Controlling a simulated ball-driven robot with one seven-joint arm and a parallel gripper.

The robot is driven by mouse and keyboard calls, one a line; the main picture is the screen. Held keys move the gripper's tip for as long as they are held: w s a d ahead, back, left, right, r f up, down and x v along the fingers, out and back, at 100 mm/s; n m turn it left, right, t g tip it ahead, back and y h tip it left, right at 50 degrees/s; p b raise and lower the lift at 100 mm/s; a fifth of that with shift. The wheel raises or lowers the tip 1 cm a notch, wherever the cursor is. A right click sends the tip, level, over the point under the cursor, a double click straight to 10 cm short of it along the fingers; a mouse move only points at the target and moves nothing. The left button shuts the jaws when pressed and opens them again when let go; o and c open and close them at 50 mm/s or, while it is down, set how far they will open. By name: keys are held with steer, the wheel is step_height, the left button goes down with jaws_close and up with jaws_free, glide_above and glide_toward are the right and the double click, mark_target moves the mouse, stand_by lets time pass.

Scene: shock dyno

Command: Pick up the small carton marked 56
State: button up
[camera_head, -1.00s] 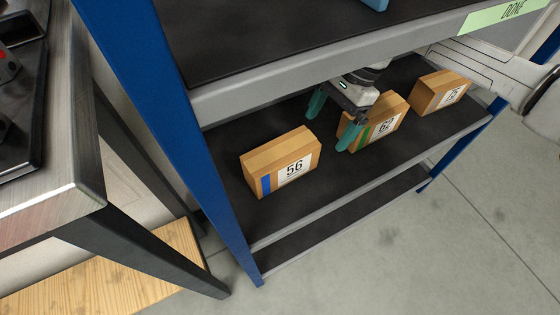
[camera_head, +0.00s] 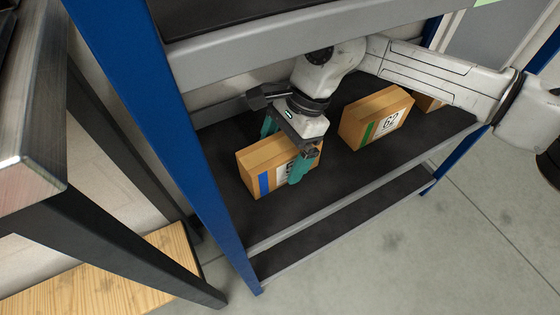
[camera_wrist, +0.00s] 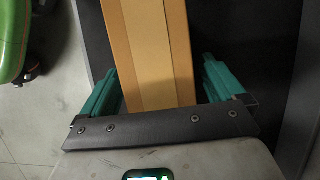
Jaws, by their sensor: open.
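The small carton marked 56 (camera_head: 258,169) stands on the dark middle shelf at its left end, with a blue stripe and a white label on its front. My gripper (camera_head: 283,152) is over its right part, with one teal finger in front of the label and the other behind the carton. The label is partly hidden by the front finger. In the wrist view the carton's taped top (camera_wrist: 153,50) lies between the two open fingers (camera_wrist: 160,85), with a gap on each side.
A carton marked 62 (camera_head: 375,118) with a green stripe stands to the right, and another carton (camera_head: 428,103) is partly hidden behind my arm. The upper shelf edge (camera_head: 300,45) is close above my arm. A blue post (camera_head: 160,140) stands at the left.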

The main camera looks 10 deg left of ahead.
steer(key=shift+s+a+f, duration=0.2)
steer(key=shift+a+f, duration=0.05)
steer(key=shift+f, duration=0.4)
steer(key=c, duration=1.4)
